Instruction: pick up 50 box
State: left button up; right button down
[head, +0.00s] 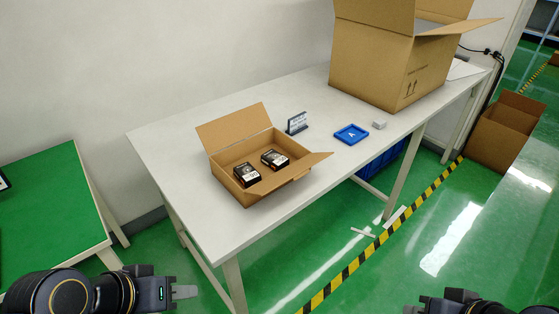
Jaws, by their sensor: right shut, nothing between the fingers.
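An open cardboard box (243,195) stands on the white table, flaps spread. Inside it are two small black boxes with white labels, a left one (246,175) and a right one (274,159), standing apart. Their print is too small to read, so I cannot tell which thing is the 50 box. My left gripper (184,291) is at the lower left, in front of the table and away from the boxes; its finger opening is unclear. My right gripper (412,309) is at the bottom edge, mostly cut off, shut and empty, far from the boxes.
The white table (200,221) also holds a small dark sign (297,123), a blue tray (351,134), a small grey block (379,125) and a large open carton (369,66). A green-topped table (50,205) is at left. Another carton (503,133) stands on the floor at right.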

aim_at(275, 161)
jog(key=u, duration=0.6)
jog(key=i+l+u, duration=0.2)
jog(key=l+u, duration=0.25)
jog(key=i+l+u, duration=0.1)
jog(key=l+u, duration=0.15)
jog(key=u, duration=0.2)
jog(key=i+l+u, duration=0.1)
jog(key=l+u, duration=0.35)
jog(key=l, duration=0.35)
